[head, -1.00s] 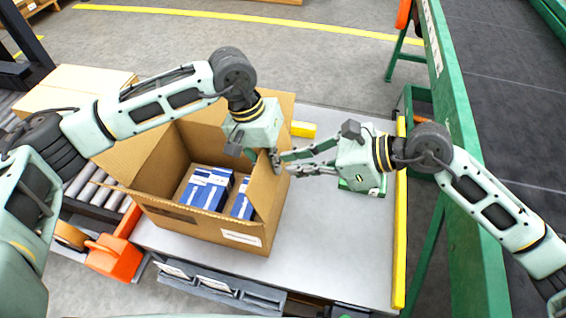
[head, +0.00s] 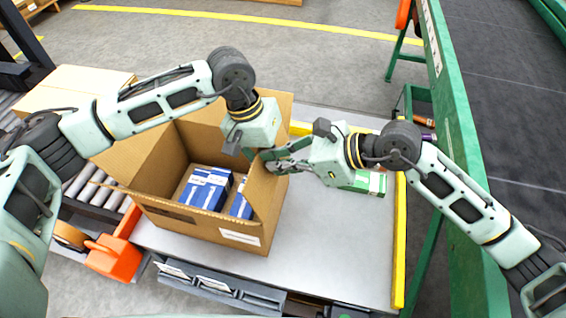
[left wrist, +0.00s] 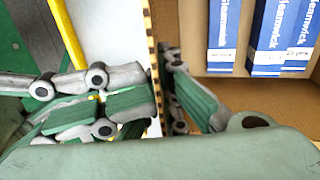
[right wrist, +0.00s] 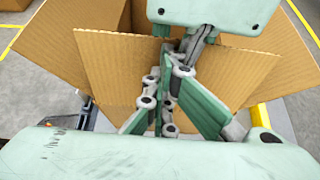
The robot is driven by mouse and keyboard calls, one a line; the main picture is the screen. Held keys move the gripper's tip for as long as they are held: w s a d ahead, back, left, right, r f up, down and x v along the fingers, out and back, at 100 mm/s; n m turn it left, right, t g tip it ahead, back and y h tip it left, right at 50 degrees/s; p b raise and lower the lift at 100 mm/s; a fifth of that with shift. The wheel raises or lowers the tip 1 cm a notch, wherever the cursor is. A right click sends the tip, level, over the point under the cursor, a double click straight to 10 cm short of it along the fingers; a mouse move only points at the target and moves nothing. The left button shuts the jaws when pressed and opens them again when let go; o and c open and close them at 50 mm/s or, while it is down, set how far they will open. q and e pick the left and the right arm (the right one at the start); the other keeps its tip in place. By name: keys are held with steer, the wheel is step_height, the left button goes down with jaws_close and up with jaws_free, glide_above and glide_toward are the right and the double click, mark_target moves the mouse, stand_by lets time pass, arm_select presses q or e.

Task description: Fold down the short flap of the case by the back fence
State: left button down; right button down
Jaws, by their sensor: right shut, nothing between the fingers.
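The open brown case (head: 200,226) stands on the grey table with blue boxes (head: 207,189) inside. Its upright right-hand flap (head: 265,195) is at the grippers; in the right wrist view two flaps (right wrist: 120,75) stand up. My left gripper (head: 262,153) is at the top of the case's right side. In the left wrist view its fingers (left wrist: 160,85) lie on both sides of a cardboard edge (left wrist: 153,40), seemingly closed on it. My right gripper (head: 270,160) is shut and empty, its tips against or close beside the same side; overlapping fingers hide the exact contact.
A green box (head: 372,183) lies beyond my right gripper. A green beam (head: 452,120) runs along the right. The table front right (head: 335,240) is clear.

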arm_select(q)
steer(key=c, duration=2.5)
jaws_free()
steer(key=shift+s+d, duration=0.15)
steer(key=shift+d, duration=0.2)
arm_select(e)
steer(key=shift+s+a, duration=0.25)
steer(key=shift+a, duration=0.05)
arm_select(q)
steer(key=o, duration=0.4)
arm_select(e)
steer(key=shift+a, duration=0.1)
arm_select(q)
steer(key=shift+o, duration=0.4)
steer(key=shift+a, duration=0.1)
arm_select(e)
steer(key=shift+w, duration=0.1)
arm_select(q)
steer(key=shift+a+r, duration=0.1)
arm_select(e)
steer(key=shift+w+d, duration=0.1)
steer(key=shift+d, duration=0.1)
